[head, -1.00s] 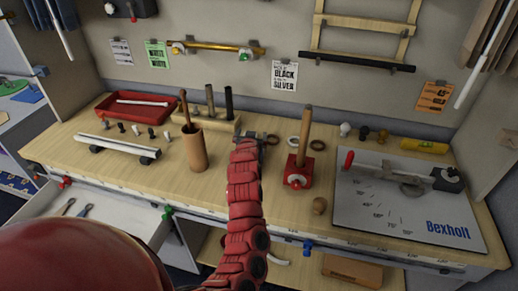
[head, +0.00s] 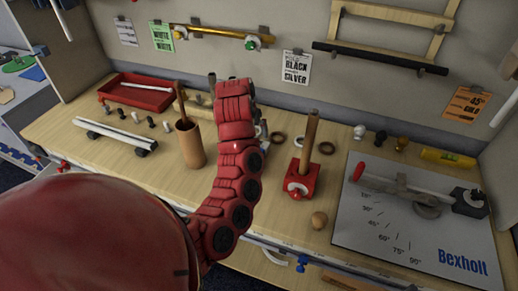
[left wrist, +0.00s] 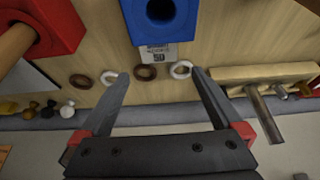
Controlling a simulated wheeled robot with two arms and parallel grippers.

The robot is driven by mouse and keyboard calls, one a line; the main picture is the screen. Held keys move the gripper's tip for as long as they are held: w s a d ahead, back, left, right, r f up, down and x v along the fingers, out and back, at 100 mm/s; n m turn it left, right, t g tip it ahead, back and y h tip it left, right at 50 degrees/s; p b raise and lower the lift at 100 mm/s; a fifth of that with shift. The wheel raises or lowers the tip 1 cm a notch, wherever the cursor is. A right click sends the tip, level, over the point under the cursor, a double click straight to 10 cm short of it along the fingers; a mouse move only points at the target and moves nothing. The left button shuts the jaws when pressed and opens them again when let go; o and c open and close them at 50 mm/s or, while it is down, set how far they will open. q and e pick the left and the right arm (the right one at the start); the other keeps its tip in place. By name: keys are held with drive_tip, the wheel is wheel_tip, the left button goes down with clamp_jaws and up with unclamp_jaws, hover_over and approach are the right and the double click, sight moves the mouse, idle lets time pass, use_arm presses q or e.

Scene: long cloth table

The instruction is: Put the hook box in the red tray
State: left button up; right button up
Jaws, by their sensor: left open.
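A blue box (left wrist: 160,20) with a round dark opening and a white label reading "50" shows at the top of the left wrist view. It looks like the hook box; its far end is cut off, and my arm hides it in the head view. My left gripper (left wrist: 160,78) is open, with nothing between its fingers, which point towards the box. In the head view my red left arm hides the gripper. The red tray (head: 130,104) lies at the back left of the table, with a white rod across it. My right gripper is not in view.
A brown cylinder holder (head: 190,146) and a white rail (head: 115,132) stand between my arm and the tray. A red block with a wooden handle (head: 302,180) stands right of my arm. Several rings lie near the wall. A marked board (head: 400,235) fills the right.

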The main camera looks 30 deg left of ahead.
use_arm(q)
drive_tip(key=p+x, duration=0.2)
drive_tip(key=x, duration=0.4)
drive_tip(key=shift+w+p, duration=0.15)
drive_tip(key=shift+p, duration=0.15)
drive_tip(key=shift+w+f, duration=0.1)
drive_tip(key=shift+f, duration=0.2)
drive_tip(key=shift+p+x, duration=0.3)
drive_tip(key=shift+x, duration=0.5)
drive_tip(key=shift+w+f+p, duration=0.25)
drive_tip(key=shift+f+p, duration=0.4)
drive_tip(key=shift+p, duration=0.1)
drive_tip(key=shift+p+x, duration=0.3)
drive_tip(key=shift+x, duration=1.6)
drive_tip(key=shift+s+d, duration=0.1)
drive_tip(key=shift+s, duration=0.05)
drive_tip(key=c, duration=1.1)
